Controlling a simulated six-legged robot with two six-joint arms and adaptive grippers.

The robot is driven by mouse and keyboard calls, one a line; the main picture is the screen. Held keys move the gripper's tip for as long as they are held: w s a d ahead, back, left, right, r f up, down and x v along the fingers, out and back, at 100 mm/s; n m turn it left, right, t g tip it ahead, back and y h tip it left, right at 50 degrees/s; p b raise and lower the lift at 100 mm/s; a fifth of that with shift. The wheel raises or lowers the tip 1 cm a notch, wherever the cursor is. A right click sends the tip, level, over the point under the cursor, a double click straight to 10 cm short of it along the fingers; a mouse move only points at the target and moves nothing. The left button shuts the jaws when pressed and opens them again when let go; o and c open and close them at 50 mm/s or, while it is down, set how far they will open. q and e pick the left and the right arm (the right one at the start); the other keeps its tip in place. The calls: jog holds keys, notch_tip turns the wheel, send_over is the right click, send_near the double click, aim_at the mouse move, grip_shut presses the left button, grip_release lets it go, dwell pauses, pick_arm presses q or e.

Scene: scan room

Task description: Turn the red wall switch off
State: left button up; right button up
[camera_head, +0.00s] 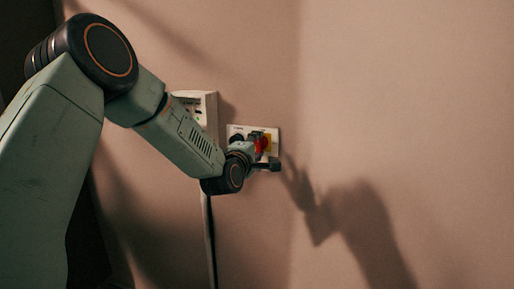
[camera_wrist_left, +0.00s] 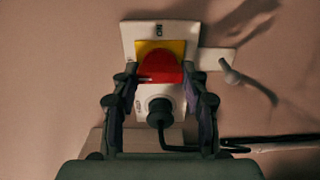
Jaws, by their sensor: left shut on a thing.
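The red wall switch (camera_wrist_left: 160,67) is a red knob on a yellow backing (camera_wrist_left: 174,45), mounted on a white wall plate (camera_wrist_left: 133,37). In the head view the red switch (camera_head: 261,143) is partly hidden by my left gripper (camera_head: 263,157). In the left wrist view my left gripper (camera_wrist_left: 160,80) has one finger on each side of the red knob and is shut on it. Lettering on the plate is too small to read surely. My right gripper is in neither view.
A black plug (camera_wrist_left: 159,112) with a black cable sits in the plate close beside the switch. A white box (camera_head: 203,108) is on the wall to the left, with a cable (camera_head: 209,235) hanging below. The wall to the right (camera_head: 410,120) is bare.

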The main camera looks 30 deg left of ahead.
pick_arm(q)
jog(key=o, duration=1.2)
jog(key=shift+c, duration=0.2)
jog(key=v, duration=1.2)
